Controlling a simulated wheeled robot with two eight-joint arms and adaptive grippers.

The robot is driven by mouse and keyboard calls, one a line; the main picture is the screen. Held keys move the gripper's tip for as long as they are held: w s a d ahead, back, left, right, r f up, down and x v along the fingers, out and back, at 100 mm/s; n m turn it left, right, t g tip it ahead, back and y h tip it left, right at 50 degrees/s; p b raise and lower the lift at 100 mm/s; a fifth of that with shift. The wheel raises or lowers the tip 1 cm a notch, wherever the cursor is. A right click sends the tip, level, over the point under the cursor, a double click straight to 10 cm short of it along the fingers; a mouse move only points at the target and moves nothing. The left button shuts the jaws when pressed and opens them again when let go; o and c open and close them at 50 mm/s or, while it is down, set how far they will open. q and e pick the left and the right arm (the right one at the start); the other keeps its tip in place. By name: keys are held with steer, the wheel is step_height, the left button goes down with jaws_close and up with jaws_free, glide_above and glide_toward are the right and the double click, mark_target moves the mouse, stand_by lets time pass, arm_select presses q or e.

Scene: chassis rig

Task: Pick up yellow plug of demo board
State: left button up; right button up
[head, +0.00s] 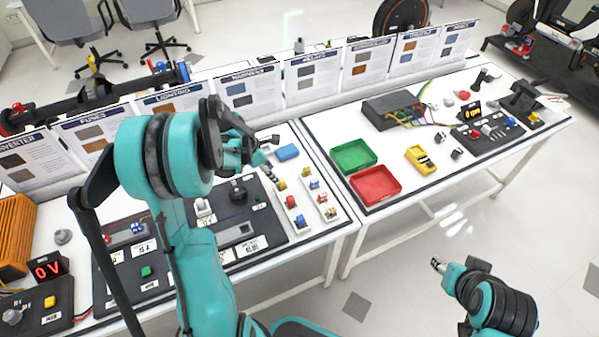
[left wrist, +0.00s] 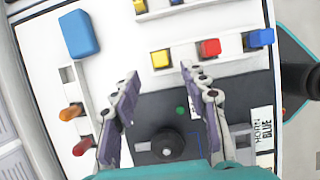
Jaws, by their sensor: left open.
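Several plugs sit in white strips on the left table. In the left wrist view, a yellow plug (left wrist: 160,58) is at the end of one strip, beside a red plug (left wrist: 210,47) and a blue plug (left wrist: 260,38). The yellow plug (head: 281,185) also shows in the head view, close to my left gripper (head: 271,172). My left gripper (left wrist: 158,72) is open and empty; in its wrist view the plug appears between and just beyond the fingertips. Another yellow plug (left wrist: 140,5) is cut by the top edge. My right gripper (head: 438,265) is small, off the tables.
A blue block (head: 288,152) lies behind the strips. A dark board with a black knob (head: 238,193) is beside them. Orange (left wrist: 72,112) and red (left wrist: 82,145) handles are left of the fingers. Green (head: 353,156) and red (head: 375,185) trays stand on the right table.

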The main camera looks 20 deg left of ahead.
mark_target(281, 185)
arm_select(q)
steer(key=b+x, duration=0.1)
steer(key=x, duration=0.2)
steer(key=b+x, duration=0.2)
steer(key=x, duration=0.3)
steer(key=shift+b, duration=0.35)
steer(key=shift+r, duration=0.15)
jaws_close()
